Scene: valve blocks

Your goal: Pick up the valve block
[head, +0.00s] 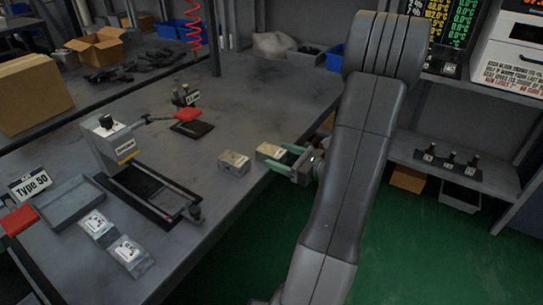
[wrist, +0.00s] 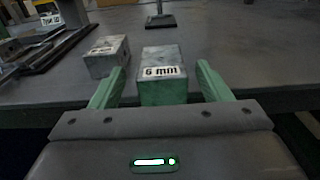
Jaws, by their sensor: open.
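A grey metal valve block (wrist: 162,68) with a "6 mm" label sits near the table edge. It shows between my gripper's fingers in the wrist view. In the head view this block (head: 268,151) is partly hidden by my gripper. My gripper (head: 285,160) is open, with green fingers on either side of the block's near end; it also shows in the wrist view (wrist: 160,90). I cannot tell whether the fingers touch it. A second, similar valve block (head: 234,163) stands to the left, apart from the gripper; it is also in the wrist view (wrist: 107,56).
The grey table (head: 262,97) is clear behind the blocks. A press-like fixture (head: 118,148) stands left of them. A grey tray (head: 72,202) and two labelled bags (head: 128,250) lie further left. A shelf (head: 455,170) with small parts is at right.

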